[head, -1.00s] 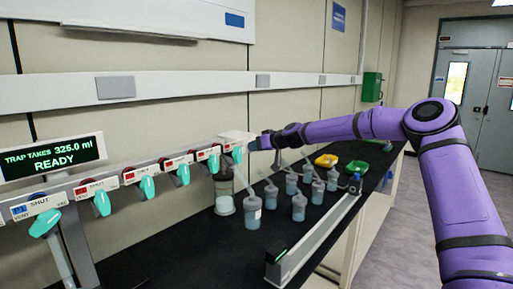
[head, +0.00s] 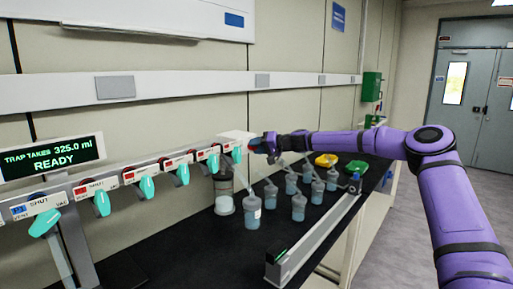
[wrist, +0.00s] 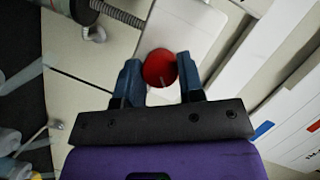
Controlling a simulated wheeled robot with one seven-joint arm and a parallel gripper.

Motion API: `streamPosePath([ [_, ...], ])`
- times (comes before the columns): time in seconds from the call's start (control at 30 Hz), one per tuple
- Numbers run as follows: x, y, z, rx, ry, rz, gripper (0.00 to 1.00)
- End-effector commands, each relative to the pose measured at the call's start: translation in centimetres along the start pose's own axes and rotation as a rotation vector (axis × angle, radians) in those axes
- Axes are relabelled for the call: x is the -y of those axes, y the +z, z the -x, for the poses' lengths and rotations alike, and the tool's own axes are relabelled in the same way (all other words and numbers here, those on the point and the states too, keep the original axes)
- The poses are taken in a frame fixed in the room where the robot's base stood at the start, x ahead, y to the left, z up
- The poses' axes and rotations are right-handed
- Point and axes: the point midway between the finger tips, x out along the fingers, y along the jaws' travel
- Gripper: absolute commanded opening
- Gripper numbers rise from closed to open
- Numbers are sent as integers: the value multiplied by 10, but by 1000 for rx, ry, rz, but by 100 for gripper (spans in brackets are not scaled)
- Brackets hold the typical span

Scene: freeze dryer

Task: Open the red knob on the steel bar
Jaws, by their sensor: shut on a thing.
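The steel bar (head: 82,187) runs along the left in the head view, with several teal handles and red-marked labels. My gripper (head: 256,144) is at the bar's right end, against a pale box-like part (head: 236,136). The red knob (wrist: 160,68) is round and shows in the wrist view between my two blue fingers. My gripper (wrist: 160,76) is shut on it, one finger on each side. In the head view only a small patch of red shows at the fingertips; the rest of the knob is hidden.
Several grey-capped flasks (head: 298,206) stand on the black bench top below and right of the gripper. A display (head: 50,158) reads READY at the left.

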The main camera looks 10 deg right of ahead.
Motion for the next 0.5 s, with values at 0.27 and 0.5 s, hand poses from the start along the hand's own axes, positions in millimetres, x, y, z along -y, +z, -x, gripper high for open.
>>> streamPosePath([
  [0.27,-2,0,0,-2,-101,-244,12],
  [0.5,-4,0,0,-2,-184,-445,12],
])
